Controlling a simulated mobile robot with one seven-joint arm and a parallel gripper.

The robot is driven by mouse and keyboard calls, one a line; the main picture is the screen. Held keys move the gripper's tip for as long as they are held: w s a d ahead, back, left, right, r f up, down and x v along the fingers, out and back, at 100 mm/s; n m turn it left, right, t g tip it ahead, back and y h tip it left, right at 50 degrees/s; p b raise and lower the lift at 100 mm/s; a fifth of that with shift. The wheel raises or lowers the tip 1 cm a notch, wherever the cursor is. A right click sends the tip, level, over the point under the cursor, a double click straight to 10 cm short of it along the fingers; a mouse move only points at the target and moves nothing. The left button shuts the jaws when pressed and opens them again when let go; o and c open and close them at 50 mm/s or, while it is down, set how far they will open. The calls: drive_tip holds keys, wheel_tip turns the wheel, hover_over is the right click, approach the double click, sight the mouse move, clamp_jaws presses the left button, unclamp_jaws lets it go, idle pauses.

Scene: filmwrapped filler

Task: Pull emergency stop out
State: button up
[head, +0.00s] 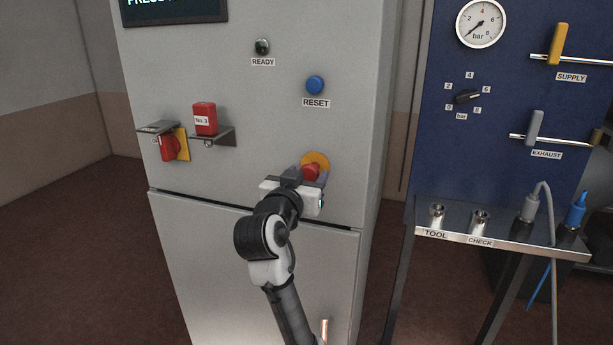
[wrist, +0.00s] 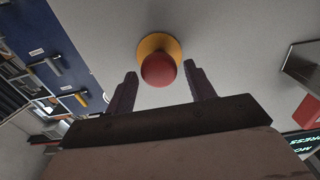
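The emergency stop is a red round knob (head: 311,172) on a yellow disc (head: 316,160), on the grey cabinet front below the reset button. My gripper (head: 307,178) is at it in the head view and covers part of the knob. In the wrist view the red knob (wrist: 158,69) shows whole in front of the yellow disc (wrist: 172,43). My gripper (wrist: 160,88) is open, with one finger on each side, a little short of the knob. The fingers look apart from it; exact depth is hard to tell.
Above are a blue RESET button (head: 315,84) and a dark READY lamp (head: 262,46). To the left, a red padlock (head: 205,119) sits on a small shelf beside a red-and-yellow switch (head: 171,145). A blue panel (head: 420,130) with gauge, levers and a metal shelf (head: 500,243) stands right.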

drive_tip(key=shift+o, duration=0.2)
drive_tip(key=b+v, duration=0.3)
drive_tip(key=v, duration=1)
drive_tip(key=shift+s, duration=0.35)
drive_tip(key=shift+a, duration=0.1)
